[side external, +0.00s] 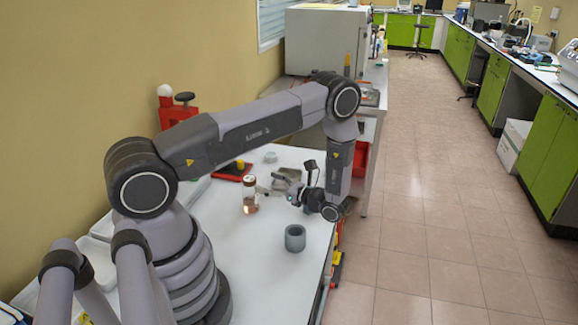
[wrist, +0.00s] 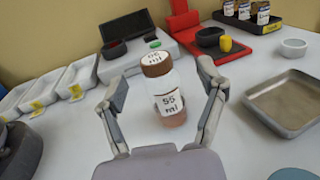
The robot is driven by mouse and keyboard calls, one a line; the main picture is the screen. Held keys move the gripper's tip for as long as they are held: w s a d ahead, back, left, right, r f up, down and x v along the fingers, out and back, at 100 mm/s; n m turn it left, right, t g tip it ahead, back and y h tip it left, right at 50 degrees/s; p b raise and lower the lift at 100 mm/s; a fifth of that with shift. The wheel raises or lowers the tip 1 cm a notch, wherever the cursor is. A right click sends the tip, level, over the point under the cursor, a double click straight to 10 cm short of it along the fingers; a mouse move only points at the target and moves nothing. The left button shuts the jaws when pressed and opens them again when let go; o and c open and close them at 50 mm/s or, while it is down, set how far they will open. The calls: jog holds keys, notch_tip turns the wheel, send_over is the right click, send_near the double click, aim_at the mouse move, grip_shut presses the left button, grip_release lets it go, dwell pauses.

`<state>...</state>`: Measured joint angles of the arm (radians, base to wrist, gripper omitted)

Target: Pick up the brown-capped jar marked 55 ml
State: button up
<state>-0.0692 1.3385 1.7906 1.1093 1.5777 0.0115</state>
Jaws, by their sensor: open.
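The brown-capped jar (wrist: 168,92) marked "55 ml" stands upright on the white table in the wrist view, with some brownish content at its bottom. It also shows in the side view (side external: 250,195), left of my gripper (side external: 276,184). In the wrist view my gripper (wrist: 162,88) is open, with one finger to the left and one to the right of the jar in the picture. A gap shows between the jar and each finger. Nothing is held. Whether the fingertips reach level with the jar is hard to tell.
A grey device (wrist: 150,62) and a red stand (wrist: 228,52) with a yellow item sit behind the jar. Several capped jars stand at the back right. A metal tray (wrist: 292,101) and small bowl (wrist: 293,47) are right, white trays (wrist: 75,80) left. A grey cup (side external: 295,238) stands near the table edge.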

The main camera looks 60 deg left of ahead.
aim_at(255, 183)
jog(key=s+a, duration=0.1)
jog(key=a, duration=0.1)
jog(key=s+a+f, duration=0.1)
jog(key=s, duration=0.1)
jog(key=shift+s+a, duration=0.1)
jog(key=shift+a, duration=0.3)
jog(key=shift+s+a, duration=0.2)
jog(key=shift+a, duration=0.2)
grip_shut()
